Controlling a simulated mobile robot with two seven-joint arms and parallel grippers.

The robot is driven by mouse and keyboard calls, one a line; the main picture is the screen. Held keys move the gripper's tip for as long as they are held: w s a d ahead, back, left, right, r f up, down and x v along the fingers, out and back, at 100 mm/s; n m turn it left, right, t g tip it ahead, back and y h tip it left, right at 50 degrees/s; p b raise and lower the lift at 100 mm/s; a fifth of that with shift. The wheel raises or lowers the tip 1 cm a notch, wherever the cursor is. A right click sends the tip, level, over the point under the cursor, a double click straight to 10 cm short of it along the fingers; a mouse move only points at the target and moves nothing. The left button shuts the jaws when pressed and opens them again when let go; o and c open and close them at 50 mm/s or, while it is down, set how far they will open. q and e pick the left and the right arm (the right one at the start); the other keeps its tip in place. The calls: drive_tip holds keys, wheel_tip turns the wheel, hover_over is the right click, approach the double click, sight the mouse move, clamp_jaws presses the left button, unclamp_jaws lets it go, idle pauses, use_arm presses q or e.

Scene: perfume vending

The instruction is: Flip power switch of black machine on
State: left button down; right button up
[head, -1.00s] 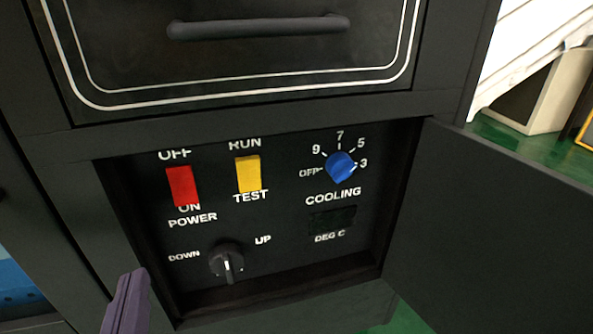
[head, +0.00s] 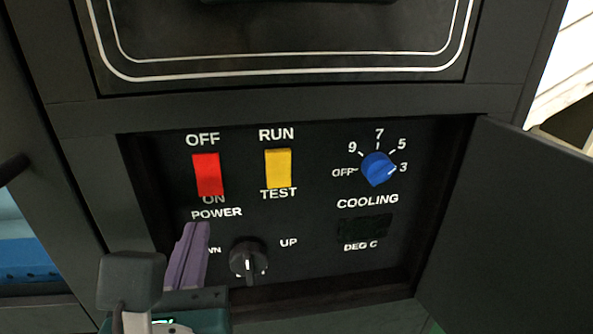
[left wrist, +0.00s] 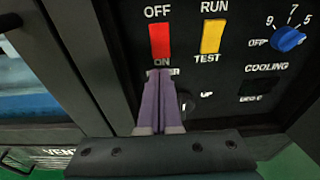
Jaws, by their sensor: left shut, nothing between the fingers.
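The black machine's control panel (head: 310,215) is exposed in a recess below a drawer. The red power switch (head: 208,174) sits at the panel's upper left, between the labels OFF above and ON below. It also shows in the left wrist view (left wrist: 160,41). My left gripper (head: 194,228) is shut and empty, its purple fingers pointing up at the panel just below the POWER label. In the left wrist view its fingertips (left wrist: 159,72) appear just below the red switch, covering part of the lettering. I cannot tell whether they touch the panel. My right gripper is not in view.
A yellow RUN/TEST switch (head: 278,168) is right of the red one. A blue cooling knob (head: 378,168) is farther right, and a black DOWN/UP knob (head: 248,259) is below. The open panel door (head: 510,235) stands on the right side.

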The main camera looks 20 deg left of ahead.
sight(208, 191)
use_arm(q)
drive_tip(key=b+x, duration=0.2)
drive_tip(key=x, duration=0.5)
drive_tip(key=shift+w+a+f+b, duration=0.1)
drive_tip(key=shift+w+f+b, duration=0.05)
drive_tip(key=shift+w+b, duration=0.15)
drive_tip(key=shift+w+a, duration=0.25)
drive_tip(key=shift+w, duration=0.05)
drive_tip(key=shift+w+a+f+t+y+b, duration=0.2)
drive_tip(key=shift+f+t+y+b, duration=0.15)
drive_tip(key=shift+b, duration=0.8)
drive_tip(key=shift+d+r+p, duration=0.1)
drive_tip(key=shift+r+p, duration=0.15)
drive_tip(key=shift+p, duration=0.05)
